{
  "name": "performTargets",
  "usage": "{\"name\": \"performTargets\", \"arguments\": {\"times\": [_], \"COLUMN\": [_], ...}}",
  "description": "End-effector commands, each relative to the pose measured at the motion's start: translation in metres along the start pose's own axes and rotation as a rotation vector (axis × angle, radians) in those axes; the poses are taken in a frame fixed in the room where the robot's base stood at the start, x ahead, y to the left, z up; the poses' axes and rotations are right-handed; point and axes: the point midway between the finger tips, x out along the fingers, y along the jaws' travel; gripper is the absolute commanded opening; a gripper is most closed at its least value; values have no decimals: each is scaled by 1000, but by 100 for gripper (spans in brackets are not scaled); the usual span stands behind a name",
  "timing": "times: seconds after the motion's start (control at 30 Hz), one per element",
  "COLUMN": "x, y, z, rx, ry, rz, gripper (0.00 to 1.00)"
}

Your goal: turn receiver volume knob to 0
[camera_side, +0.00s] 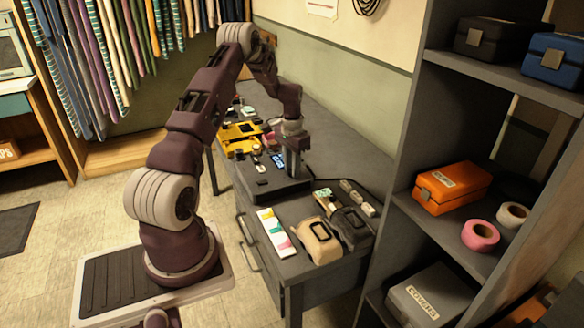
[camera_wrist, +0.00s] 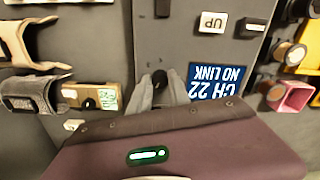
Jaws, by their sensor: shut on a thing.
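The receiver is a dark grey unit on the desk, and its front body (camera_side: 265,190) shows in the side view. In the wrist view its panel (camera_wrist: 190,55) carries a blue display (camera_wrist: 218,83) reading "CH 22 NO LINK" upside down and a white "UP" button (camera_wrist: 212,22). The display also shows in the side view (camera_side: 279,160). A small black knob (camera_wrist: 160,76) sits between the two grey fingertips of my gripper (camera_wrist: 159,84), which is shut on it. The gripper points down over the receiver in the side view (camera_side: 293,174). The knob's setting cannot be read.
Tan (camera_side: 318,241) and dark pouches (camera_side: 351,229) and a colored-tab strip (camera_side: 275,233) lie on the near desk. A yellow case (camera_side: 238,138) lies beyond the receiver. A shelf unit (camera_side: 407,150) stands at the right.

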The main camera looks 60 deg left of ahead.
Motion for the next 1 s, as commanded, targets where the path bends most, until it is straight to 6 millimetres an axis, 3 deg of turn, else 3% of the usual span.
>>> {"name": "performTargets", "arguments": {"times": [0.5, 1.0], "x": [-1, -1], "y": [0, 0], "z": [-1, -1], "rx": [-391, -525], "ry": [3, 3], "rz": [-1, 0], "gripper": [0, 0]}}
